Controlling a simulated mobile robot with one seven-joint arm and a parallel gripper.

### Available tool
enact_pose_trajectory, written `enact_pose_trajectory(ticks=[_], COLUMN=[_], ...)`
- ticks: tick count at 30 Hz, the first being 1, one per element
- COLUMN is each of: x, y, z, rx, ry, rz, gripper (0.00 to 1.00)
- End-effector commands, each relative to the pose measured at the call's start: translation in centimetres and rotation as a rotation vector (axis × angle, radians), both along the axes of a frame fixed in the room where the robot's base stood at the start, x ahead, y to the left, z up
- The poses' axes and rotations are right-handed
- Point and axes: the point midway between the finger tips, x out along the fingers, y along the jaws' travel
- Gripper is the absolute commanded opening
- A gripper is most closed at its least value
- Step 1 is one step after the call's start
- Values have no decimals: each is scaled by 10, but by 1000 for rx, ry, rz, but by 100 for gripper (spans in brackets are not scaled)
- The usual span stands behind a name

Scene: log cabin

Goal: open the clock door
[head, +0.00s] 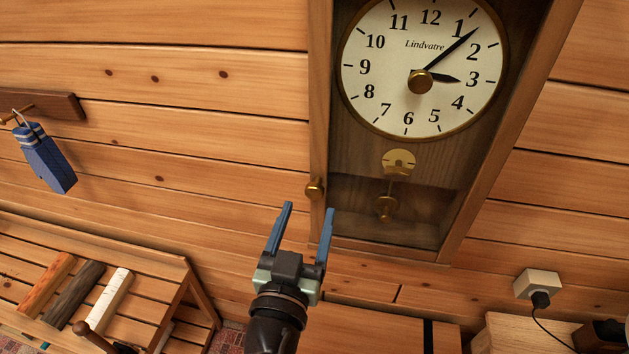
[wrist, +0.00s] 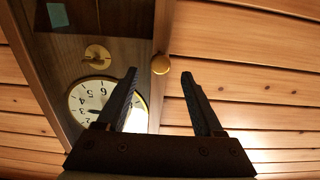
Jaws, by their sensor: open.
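The wall clock (head: 322,80) has a wooden frame and a glass door with a white dial (head: 390,85) and a brass pendulum (head: 386,208) behind it. The door looks shut. A small round brass knob (head: 315,188) sits on the left side of the door frame; in the wrist view the knob (wrist: 161,64) lies beyond the fingertips, roughly between their lines. My gripper (head: 307,209) is open and empty, just below the knob, with its fingers pointing up toward it. In the wrist view my gripper (wrist: 158,72) shows both fingers apart, and the clock appears upside down at left.
A blue item (head: 45,160) hangs from a wooden peg rail (head: 45,107) at left. A slatted wooden bench (head: 150,263) stands at lower left. A socket with a black plug (head: 538,287) is at lower right.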

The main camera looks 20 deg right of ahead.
Motion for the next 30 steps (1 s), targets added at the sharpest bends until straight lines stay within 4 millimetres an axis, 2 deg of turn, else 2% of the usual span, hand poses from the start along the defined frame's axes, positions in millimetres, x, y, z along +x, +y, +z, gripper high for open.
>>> enact_pose_trajectory(ticks=[3,9,15,23,26,30], x=[19,41,50,50,50,50], y=[-14,-28,-34,-34,-34,-34], z=[4,2,1,0,0,0], rx=[-1,-1,0,-1,0,0], ry=[1,-1,-1,-1,0,0], rz=[-2,-2,0,0,0,0], gripper=[69,69,69,69,54,29])
